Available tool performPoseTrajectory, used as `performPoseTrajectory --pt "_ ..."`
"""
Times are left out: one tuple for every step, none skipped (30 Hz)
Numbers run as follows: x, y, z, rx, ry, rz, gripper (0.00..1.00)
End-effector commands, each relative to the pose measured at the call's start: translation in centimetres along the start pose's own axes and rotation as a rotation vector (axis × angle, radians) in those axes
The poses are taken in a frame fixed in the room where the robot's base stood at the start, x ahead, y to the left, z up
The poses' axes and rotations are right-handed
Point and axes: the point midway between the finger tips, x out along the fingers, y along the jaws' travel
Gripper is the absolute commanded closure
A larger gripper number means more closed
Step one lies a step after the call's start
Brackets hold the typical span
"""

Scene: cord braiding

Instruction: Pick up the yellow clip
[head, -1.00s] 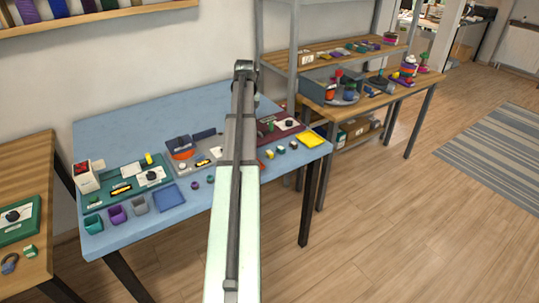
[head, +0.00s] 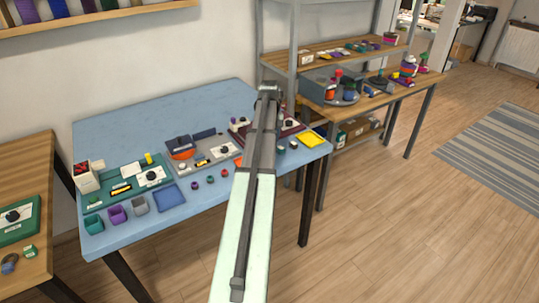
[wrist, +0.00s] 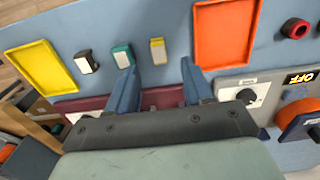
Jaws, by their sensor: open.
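The yellow clip (wrist: 157,50) stands on the blue table, a small block with a paler top, at the right end of a short row of clips in the wrist view. My gripper (wrist: 160,66) is open and empty. Its two blue fingers are spread apart, and the clip shows just past their tips, between them and closer to the left finger. I cannot tell the height of the fingers above the table. In the head view my own arm covers the gripper and the yellow clip.
A teal clip (wrist: 122,56) stands close left of the yellow one, then a black-and-white clip (wrist: 86,62). A yellow tray (wrist: 67,85) lies at the left, an orange tray (wrist: 196,35) at the right. A maroon board (wrist: 85,103) lies under the gripper. Blue table (head: 165,110) is bare at the back.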

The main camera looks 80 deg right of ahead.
Motion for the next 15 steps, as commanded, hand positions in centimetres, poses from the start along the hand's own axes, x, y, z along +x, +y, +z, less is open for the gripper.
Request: performPoseTrajectory --pt "0.3 0.0 0.0 0.0 0.0 0.0 0.49" --pt "0.4 0.0 0.0 0.0 0.0 0.0 0.49" --pt "0.5 0.0 0.0 0.0 0.001 0.0 0.49" --pt "0.5 0.0 0.0 0.0 0.001 0.0 0.49" --pt "0.6 0.0 0.0 0.0 0.001 0.0 0.49" --pt "0.7 0.0 0.0 0.0 0.001 0.0 0.49" --pt "0.9 0.0 0.0 0.0 0.001 0.0 0.49" --pt "1.0 0.0 0.0 0.0 0.0 0.0 0.49" --pt "1.3 0.0 -0.1 0.0 0.0 0.0 0.49" --pt "1.6 0.0 -0.1 0.0 0.0 -0.001 0.49" --pt "1.9 0.1 -0.1 0.0 -0.001 -0.001 0.49" --pt "2.4 0.1 -0.1 0.0 -0.001 -0.001 0.49" --pt "2.7 0.1 -0.1 0.0 -0.001 -0.001 0.49" --pt "3.1 0.1 -0.1 0.0 -0.001 -0.001 0.49" --pt "3.7 0.2 -0.2 0.0 -0.001 -0.001 0.49"
